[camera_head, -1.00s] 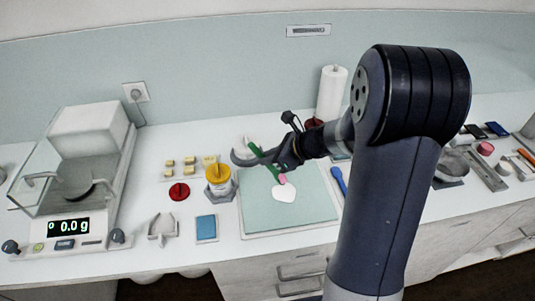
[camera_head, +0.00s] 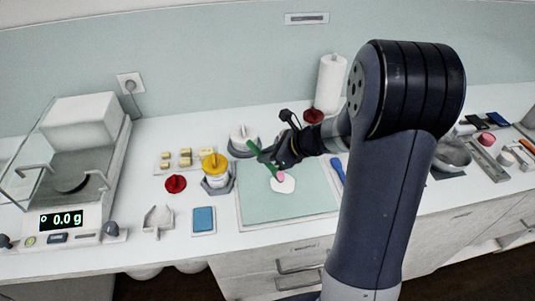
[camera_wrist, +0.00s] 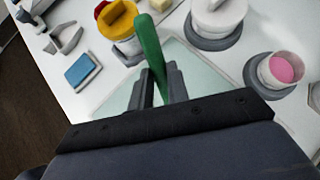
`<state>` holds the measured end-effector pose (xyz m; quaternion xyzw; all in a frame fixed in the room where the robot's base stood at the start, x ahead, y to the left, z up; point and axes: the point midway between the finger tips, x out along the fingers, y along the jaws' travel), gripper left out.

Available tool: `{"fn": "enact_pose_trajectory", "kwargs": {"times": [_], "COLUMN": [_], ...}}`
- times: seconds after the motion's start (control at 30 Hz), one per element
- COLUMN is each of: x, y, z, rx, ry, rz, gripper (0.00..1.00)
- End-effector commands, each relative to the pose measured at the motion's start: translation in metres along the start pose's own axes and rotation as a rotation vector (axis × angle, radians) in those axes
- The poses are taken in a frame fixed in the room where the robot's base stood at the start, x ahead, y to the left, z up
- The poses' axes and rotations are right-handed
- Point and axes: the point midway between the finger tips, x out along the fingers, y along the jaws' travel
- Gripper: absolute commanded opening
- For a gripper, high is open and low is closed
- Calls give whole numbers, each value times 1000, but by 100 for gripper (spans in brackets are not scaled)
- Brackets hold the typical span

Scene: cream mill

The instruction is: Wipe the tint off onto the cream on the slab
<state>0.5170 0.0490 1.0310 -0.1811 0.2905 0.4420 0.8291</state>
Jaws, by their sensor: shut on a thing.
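My gripper (camera_head: 272,158) is shut on a green spatula (camera_head: 254,147), whose handle also shows upright between the fingers in the wrist view (camera_wrist: 152,55). The spatula slants down to the right over the pale green slab (camera_head: 257,206). Pink tint (camera_head: 280,177) shows at its lower end. The white patch of cream (camera_head: 284,186) lies on the slab, and the pink overlaps its upper edge in the picture. I cannot tell whether the tip touches the cream. The wrist view hides the spatula's tip and the cream behind my gripper; part of the slab (camera_wrist: 197,62) shows.
A yellow-lidded pot (camera_head: 214,166) and a white-lidded pot (camera_head: 243,137) stand left of and behind the slab. A pot with pink contents (camera_wrist: 285,70) shows in the wrist view. A blue pad (camera_head: 204,219), red knob (camera_head: 175,183) and scale (camera_head: 70,222) are left; a paper roll (camera_head: 330,83) stands behind.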

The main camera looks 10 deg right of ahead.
Motion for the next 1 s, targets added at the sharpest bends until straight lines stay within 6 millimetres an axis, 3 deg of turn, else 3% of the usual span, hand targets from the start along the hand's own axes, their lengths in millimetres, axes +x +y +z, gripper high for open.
{"fn": "enact_pose_trajectory", "kwargs": {"times": [1.0], "x": [8], "y": [0], "z": [-9], "rx": [0], "ry": [0], "rz": [0], "gripper": [0]}}
